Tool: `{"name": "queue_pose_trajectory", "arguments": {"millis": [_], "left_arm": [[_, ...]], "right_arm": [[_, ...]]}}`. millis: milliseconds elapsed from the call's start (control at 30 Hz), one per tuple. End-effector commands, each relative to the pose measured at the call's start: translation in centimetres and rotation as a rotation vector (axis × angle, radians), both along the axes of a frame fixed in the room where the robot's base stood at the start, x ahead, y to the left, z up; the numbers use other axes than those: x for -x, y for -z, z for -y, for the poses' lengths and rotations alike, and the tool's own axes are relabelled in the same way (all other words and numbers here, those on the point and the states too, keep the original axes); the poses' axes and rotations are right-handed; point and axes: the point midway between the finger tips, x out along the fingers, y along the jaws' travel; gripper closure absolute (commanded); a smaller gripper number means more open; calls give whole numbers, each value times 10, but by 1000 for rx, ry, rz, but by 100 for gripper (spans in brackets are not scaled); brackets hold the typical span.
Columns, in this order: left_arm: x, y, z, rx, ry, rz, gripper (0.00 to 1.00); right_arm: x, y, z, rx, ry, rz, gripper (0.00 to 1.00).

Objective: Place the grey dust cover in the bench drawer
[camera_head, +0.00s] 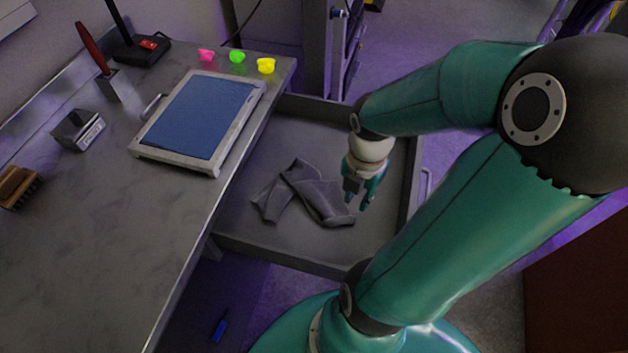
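The grey dust cover (312,192) lies crumpled on the floor of the open bench drawer (285,259). The drawer is pulled out to the right of the bench. My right gripper (357,204) points down over the drawer, just right of the cover. Its fingers look apart, with nothing visible between them. I cannot tell whether the left fingertip touches the cover's edge. My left gripper is not in view.
The bench top (100,240) holds a blue-topped tray (196,115), a brush (18,186), a small grey box (78,130) and pink, green and yellow pieces (237,57). A dark rack post (322,45) stands behind the drawer. A blue item (220,328) lies below.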

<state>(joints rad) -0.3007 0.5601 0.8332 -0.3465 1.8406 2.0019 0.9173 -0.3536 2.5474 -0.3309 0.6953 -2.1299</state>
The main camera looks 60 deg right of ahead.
Motion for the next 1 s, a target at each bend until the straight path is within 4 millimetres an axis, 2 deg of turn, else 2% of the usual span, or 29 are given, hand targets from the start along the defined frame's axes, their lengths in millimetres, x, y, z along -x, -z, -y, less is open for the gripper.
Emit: {"name": "queue_pose_trajectory", "arguments": {"millis": [33,100,267,800,1000], "left_arm": [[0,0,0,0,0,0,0],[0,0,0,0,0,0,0],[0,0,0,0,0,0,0],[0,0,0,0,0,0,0],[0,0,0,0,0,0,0]], "right_arm": [[-4,1,2,-1,-4,-1,90],[-12,2,5,-1,-6,-1,100],[-40,7,18,-2,-8,0,100],[-160,26,75,-1,-3,-1,100],[-197,32,93,1,-2,0,100]]}}
